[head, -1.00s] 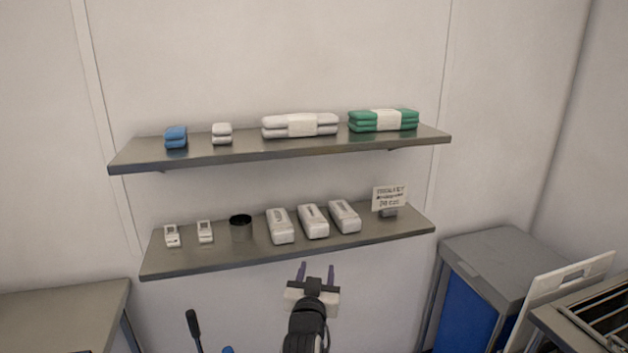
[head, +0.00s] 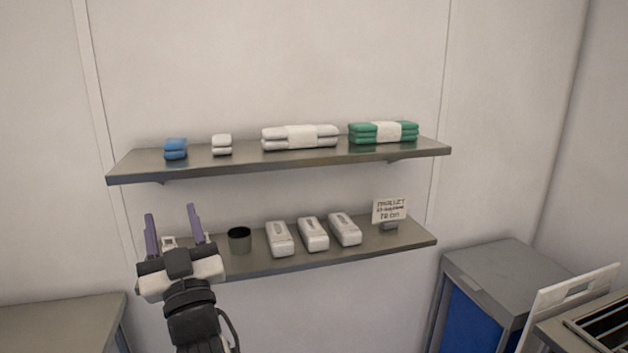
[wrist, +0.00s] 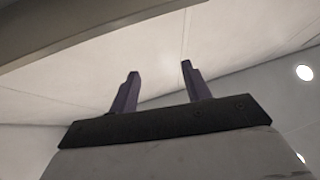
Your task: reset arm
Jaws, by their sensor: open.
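My gripper (head: 172,228) is open and empty, with its two purple fingers spread and pointing up. In the head view it stands in front of the left end of the lower shelf (head: 290,262). It partly hides a small white device (head: 168,243) there; the second small device is hidden behind the gripper. In the wrist view my gripper (wrist: 158,82) has nothing between its fingers, and a pale wall or ceiling lies beyond.
The lower shelf holds a dark cup (head: 239,240), three white packs (head: 313,234) and a sign (head: 390,211). The upper shelf (head: 290,160) holds folded cloths (head: 383,132). A table (head: 60,322) stands left; a grey cabinet (head: 505,275) stands right.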

